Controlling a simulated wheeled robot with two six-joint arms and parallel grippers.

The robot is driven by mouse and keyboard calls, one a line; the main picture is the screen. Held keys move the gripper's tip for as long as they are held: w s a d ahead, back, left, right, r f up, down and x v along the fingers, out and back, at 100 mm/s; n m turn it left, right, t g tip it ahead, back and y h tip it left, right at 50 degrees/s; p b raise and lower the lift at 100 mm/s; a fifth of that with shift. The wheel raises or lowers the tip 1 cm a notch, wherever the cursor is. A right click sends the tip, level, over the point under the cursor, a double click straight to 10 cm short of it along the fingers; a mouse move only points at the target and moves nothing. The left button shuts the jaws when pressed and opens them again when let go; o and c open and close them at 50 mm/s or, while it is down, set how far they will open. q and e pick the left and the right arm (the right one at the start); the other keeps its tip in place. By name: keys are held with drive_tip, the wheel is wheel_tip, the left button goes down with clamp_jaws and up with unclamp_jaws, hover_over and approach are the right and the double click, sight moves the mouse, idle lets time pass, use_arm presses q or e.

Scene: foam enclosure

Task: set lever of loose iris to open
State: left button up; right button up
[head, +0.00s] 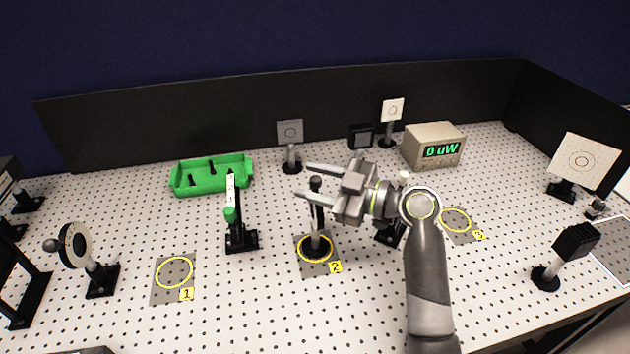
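An iris on a post (319,214) stands upright on the mat marked 2, its round black base inside the yellow ring. It is seen nearly edge-on, and a dark lever knob (315,183) sticks up at its top. My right gripper (303,180) comes in from the right with its two fingers apart. In the picture the knob lies between the fingers; I cannot tell whether either finger touches it. Part of the iris is hidden behind the lower finger. My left gripper is not in view.
Another disc-shaped mount with a knob (76,246) stands at the left. A green tray (211,174) and a meter reading 0 uW (432,147) are at the back. The ring marked 1 (174,272) is empty.

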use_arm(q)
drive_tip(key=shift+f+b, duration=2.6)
use_arm(e)
drive_tip(key=v, duration=1.7)
drive_tip(key=shift+d, duration=0.2)
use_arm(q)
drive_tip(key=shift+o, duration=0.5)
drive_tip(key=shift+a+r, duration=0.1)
use_arm(e)
drive_tip(key=shift+r, duration=0.1)
